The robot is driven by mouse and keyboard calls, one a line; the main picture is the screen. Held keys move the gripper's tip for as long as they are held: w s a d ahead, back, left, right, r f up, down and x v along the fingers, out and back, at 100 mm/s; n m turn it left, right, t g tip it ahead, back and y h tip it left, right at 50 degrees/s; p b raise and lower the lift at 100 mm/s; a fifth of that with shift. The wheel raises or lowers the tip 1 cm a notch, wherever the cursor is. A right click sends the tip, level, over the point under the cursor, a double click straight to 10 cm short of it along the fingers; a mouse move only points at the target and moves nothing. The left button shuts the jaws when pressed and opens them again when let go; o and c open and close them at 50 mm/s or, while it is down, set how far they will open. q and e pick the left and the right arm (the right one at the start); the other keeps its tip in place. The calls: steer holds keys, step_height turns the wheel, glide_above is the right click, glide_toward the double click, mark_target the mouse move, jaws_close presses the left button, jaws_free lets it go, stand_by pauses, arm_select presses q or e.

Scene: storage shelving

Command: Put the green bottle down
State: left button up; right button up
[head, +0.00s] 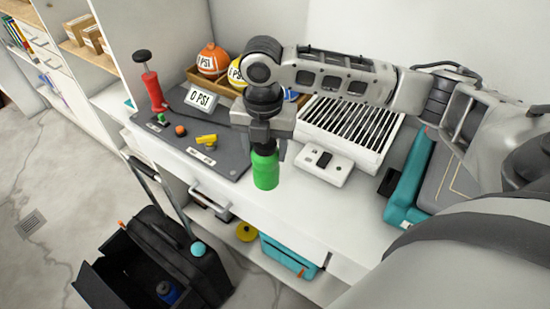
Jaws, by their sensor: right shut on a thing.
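The green bottle (265,170) is upright over the front part of the white counter, just right of the dark grey panel. My right gripper (262,142) comes down on it from above and is shut on its top. The gripper and the bottle's dark upper end overlap, so the fingertips are hard to make out. The bottle's base appears at the counter (290,205) surface; I cannot tell whether it touches. My left gripper is not in view.
A dark panel (228,163) with a yellow handle and a red pump (152,88) lies left. A white switch box (322,164) and slatted unit (352,128) stand right. A crate of balls (198,76) is behind. An open black bag (155,255) is on the floor. Counter front right is clear.

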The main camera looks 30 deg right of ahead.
mark_target(274, 162)
steer(key=shift+d+f, duration=0.9)
steer(key=shift+f, duration=0.15)
steer(key=shift+d+f, duration=0.15)
steer(key=shift+f, duration=1.55)
steer(key=o, duration=1.2)
steer(key=shift+f, duration=0.1)
steer(key=shift+c, duration=0.2)
